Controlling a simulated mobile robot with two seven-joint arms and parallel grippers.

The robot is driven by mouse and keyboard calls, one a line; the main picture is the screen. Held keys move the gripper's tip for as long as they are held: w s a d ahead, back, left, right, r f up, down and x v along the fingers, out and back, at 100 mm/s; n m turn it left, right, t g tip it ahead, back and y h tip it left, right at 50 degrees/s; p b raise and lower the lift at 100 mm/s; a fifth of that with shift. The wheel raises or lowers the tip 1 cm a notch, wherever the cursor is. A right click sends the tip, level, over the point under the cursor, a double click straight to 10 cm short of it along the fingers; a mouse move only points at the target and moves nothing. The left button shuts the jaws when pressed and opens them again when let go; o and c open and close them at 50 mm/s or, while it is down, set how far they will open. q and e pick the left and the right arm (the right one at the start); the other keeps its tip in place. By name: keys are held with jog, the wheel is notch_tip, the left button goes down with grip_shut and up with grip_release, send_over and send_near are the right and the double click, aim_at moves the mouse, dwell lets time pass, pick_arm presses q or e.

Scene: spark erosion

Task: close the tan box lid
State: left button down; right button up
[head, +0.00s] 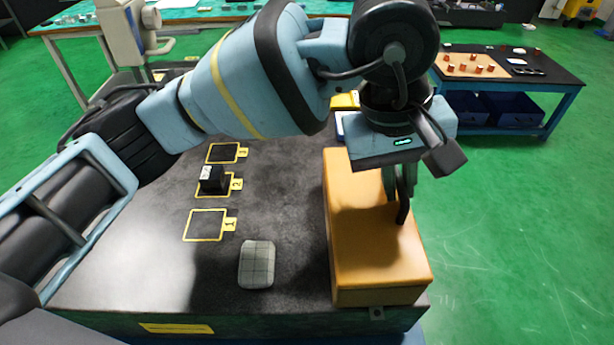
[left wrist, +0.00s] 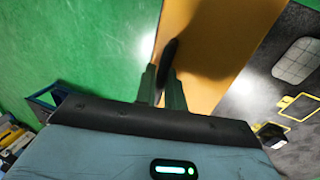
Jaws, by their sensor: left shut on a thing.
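The tan box (head: 380,292) stands at the right edge of the dark worktable in the head view. Its tan lid (head: 365,245) shows as a flat, roughly level top; I cannot tell whether a thin gap is left under it. The lid also fills the upper middle of the left wrist view (left wrist: 225,45). My left gripper (head: 402,198) points down at the lid's right side. In the left wrist view its fingers (left wrist: 163,78) are shut on a dark, thin handle (left wrist: 169,55) at the lid's edge. My right gripper is not in view.
A grey checked block (head: 257,265) lies left of the box. Yellow-outlined squares (head: 205,225) mark the worktable, one with a black block (head: 212,181) on it. A blue-framed side table (head: 560,80) stands at the back right. Green floor to the right is clear.

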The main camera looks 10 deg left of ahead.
pick_arm(q)
jog(key=c, duration=1.6)
grip_release()
jog(key=shift+o, duration=0.2)
jog(key=shift+r, duration=0.1)
